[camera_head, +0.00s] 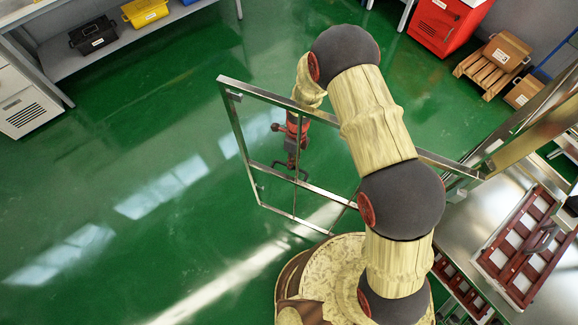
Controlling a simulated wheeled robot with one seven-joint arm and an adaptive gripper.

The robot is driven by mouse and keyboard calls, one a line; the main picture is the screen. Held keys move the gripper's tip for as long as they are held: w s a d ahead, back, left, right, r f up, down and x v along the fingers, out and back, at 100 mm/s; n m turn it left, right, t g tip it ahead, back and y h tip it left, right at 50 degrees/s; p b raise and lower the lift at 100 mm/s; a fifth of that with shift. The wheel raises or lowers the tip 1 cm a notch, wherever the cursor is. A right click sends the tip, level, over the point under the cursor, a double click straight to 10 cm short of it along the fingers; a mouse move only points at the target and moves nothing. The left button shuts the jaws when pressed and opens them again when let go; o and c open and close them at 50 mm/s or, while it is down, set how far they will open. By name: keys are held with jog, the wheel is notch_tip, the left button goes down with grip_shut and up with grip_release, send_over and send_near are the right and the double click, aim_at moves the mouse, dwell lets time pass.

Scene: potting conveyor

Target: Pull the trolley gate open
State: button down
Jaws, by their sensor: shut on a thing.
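The trolley gate (232,122) is a thin metal frame with a cross bar and upright bars. It stands out to the left from the trolley (462,215), at an angle to it, over open floor. My gripper (290,172) points down at the middle of the gate and is shut on it by an upright bar. The fingertips are small and dark here, so the exact part between them is hard to make out. My arm covers the right part of the gate and some of the trolley's near side.
Dark red slatted trays (515,245) sit on the trolley at right. A shelf with black (92,36) and yellow (145,11) bins stands at upper left. A red cabinet (440,22) and a wooden pallet (487,75) stand at upper right. The green floor left of the gate is clear.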

jog(key=shift+w+d, duration=0.2)
jog(key=shift+w, duration=0.2)
jog(key=c, duration=1.9)
grip_release()
jog(key=shift+r, duration=0.1)
jog(key=r, duration=0.3)
jog(key=w+r, duration=0.1)
jog(key=r, duration=0.3)
jog(key=w+d+r, duration=0.1)
jog(key=r, duration=0.3)
jog(key=shift+r, duration=0.25)
